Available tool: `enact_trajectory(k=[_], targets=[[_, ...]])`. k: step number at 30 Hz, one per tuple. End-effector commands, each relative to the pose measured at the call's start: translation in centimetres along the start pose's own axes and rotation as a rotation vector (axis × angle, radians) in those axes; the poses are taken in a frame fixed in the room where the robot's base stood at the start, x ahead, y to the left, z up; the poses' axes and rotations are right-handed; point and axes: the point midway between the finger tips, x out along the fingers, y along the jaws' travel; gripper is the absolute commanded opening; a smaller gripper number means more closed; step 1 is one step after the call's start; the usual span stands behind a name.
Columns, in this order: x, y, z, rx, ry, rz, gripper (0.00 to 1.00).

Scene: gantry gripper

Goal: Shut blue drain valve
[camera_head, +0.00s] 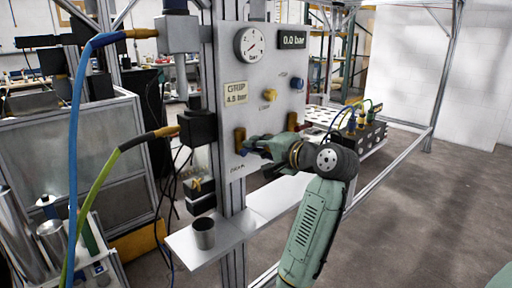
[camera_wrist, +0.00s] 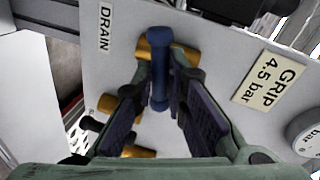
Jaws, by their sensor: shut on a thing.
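The blue drain valve handle (camera_wrist: 159,88) is a short bar in the wrist view, lying crosswise to its brass body (camera_wrist: 190,55). The DRAIN label (camera_wrist: 104,28) is beside it on the pale panel. My gripper (camera_wrist: 160,82) has a dark-padded finger on each side of the handle and is shut on it. In the head view, my gripper (camera_head: 249,146) reaches the lower left of the panel (camera_head: 224,65), at the brass valve body (camera_head: 239,136). There the blue handle is mostly hidden by the fingers.
Another brass fitting with a dark handle (camera_wrist: 91,124) is close by on the panel. Hoses (camera_head: 78,140) hang left; the floor right is clear.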

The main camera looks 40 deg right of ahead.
Motion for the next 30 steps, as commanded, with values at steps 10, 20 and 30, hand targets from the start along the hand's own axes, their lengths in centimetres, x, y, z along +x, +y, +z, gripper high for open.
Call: enact_trajectory(k=[10, 20, 30], targets=[[0.01, -0.1, -0.18, 0.193, -0.035, -0.003, 0.0], [-0.01, -0.08, -0.22, 0.254, -0.046, -0.003, 0.0], [-0.02, -0.08, -0.24, 0.256, -0.046, -0.004, 0.0]])
